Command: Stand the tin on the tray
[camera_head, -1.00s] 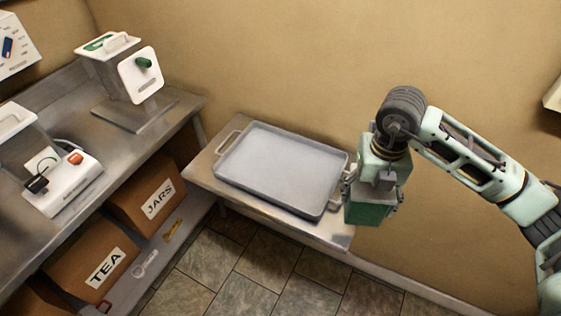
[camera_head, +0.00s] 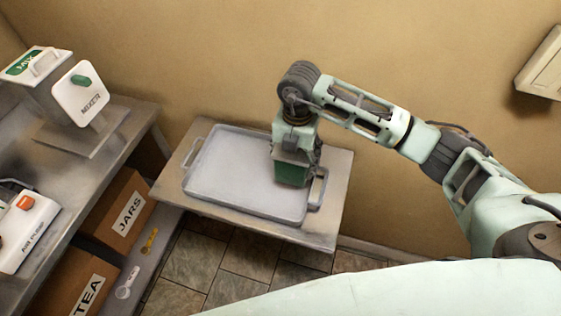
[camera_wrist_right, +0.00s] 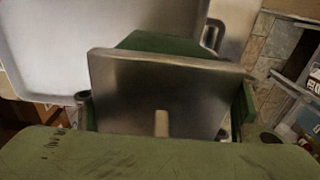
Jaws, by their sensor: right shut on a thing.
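The green tin (camera_head: 291,174) is upright in my right gripper (camera_head: 296,158), over the right part of the tray. It also shows as a green edge in the right wrist view (camera_wrist_right: 168,44), partly hidden by a grey metal plate. My right gripper is shut on the tin from above. The grey rectangular tray (camera_head: 222,168) has a raised rim and a handle at each end. I cannot tell whether the tin's base touches the tray. My left gripper is not in view.
The tray lies on a low metal table (camera_head: 325,222) against the wall. The tray's left and middle are bare. At left, a metal counter (camera_head: 100,150) holds a mixer (camera_head: 72,88) and a white switch box (camera_head: 25,228). Boxes marked JARS (camera_head: 122,212) and TEA stand beneath.

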